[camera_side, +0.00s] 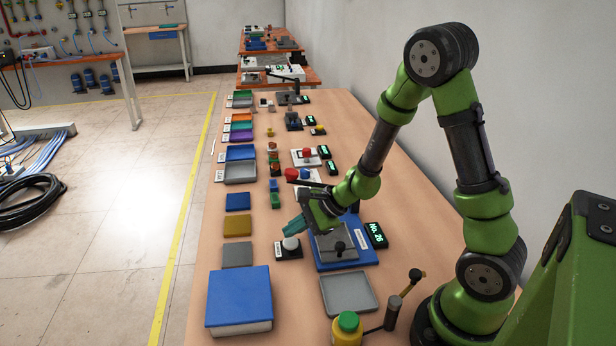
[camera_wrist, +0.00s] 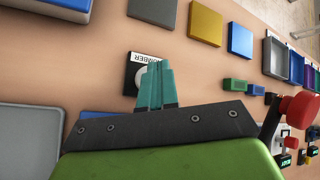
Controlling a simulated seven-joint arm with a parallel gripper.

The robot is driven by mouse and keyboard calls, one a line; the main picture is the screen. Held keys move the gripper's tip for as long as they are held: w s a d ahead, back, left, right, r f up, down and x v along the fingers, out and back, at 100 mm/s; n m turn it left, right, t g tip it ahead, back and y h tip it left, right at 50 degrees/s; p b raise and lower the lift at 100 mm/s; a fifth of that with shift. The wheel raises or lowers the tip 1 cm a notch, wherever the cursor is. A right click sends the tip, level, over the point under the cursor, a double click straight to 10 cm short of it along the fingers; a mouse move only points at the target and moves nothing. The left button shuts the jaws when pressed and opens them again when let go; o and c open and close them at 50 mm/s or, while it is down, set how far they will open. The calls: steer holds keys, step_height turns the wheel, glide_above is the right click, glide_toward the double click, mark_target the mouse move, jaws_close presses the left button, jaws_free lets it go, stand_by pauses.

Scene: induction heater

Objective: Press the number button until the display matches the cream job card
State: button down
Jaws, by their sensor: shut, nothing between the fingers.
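The number button is a white round cap (camera_side: 291,244) on a small black base, on the table near the front in the side view. In the wrist view its black base with a "NUMBER" label (camera_wrist: 140,60) shows, and my fingers partly hide the white cap. My gripper (camera_side: 296,226) has teal fingers, shut and empty, just above the cap; I cannot tell whether they touch it. In the wrist view the fingertips (camera_wrist: 157,66) overlap the cap. The display (camera_side: 376,235) reads "No. 26" in green, right of the blue fixture. I cannot make out a cream job card.
A blue fixture (camera_side: 350,258) with a grey block stands right of the button. A large blue box (camera_side: 239,299), grey tray (camera_side: 349,293) and yellow-green jar (camera_side: 347,328) are at the front. Coloured flat blocks line the left edge. A red-knobbed lever (camera_side: 292,174) stands behind my gripper.

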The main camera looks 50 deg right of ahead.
mark_target(294, 243)
steer(key=shift+f, duration=0.1)
steer(key=shift+f, duration=0.3)
steer(key=shift+f, duration=0.5)
stand_by(0.6)
stand_by(0.3)
steer(key=shift+r, duration=0.95)
steer(key=shift+r, duration=2.5)
